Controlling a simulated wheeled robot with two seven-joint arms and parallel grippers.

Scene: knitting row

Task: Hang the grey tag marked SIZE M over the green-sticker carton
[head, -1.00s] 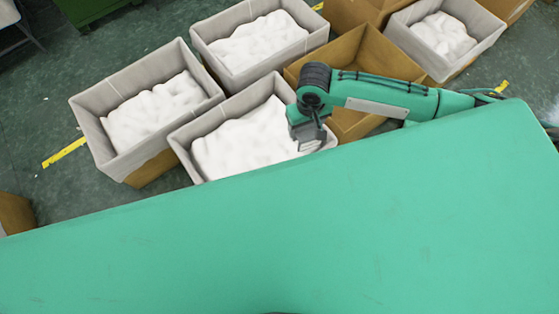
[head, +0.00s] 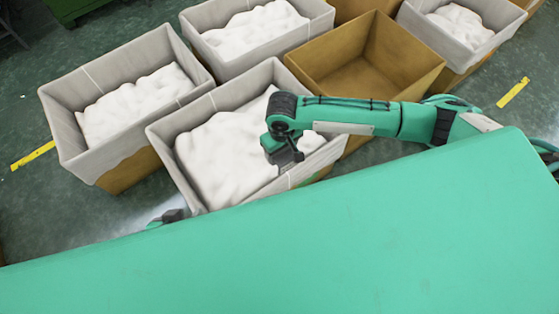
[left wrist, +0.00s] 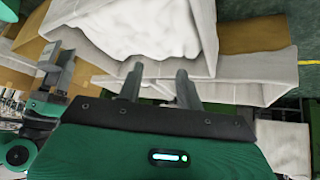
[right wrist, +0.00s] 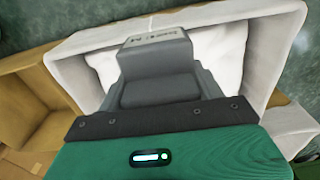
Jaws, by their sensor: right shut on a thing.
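My right gripper (head: 287,157) is over the near right edge of the nearest lined carton (head: 165,150). In the right wrist view, this gripper (right wrist: 157,85) is shut on a grey tag (right wrist: 155,55) with small dark lettering that is hard to read. The tag is above the carton's white contents, and I cannot tell whether it touches the rim.
Other lined cartons with white contents stand at the left (head: 65,130) and back (head: 190,30). An empty brown carton (head: 400,80) stands to the right.

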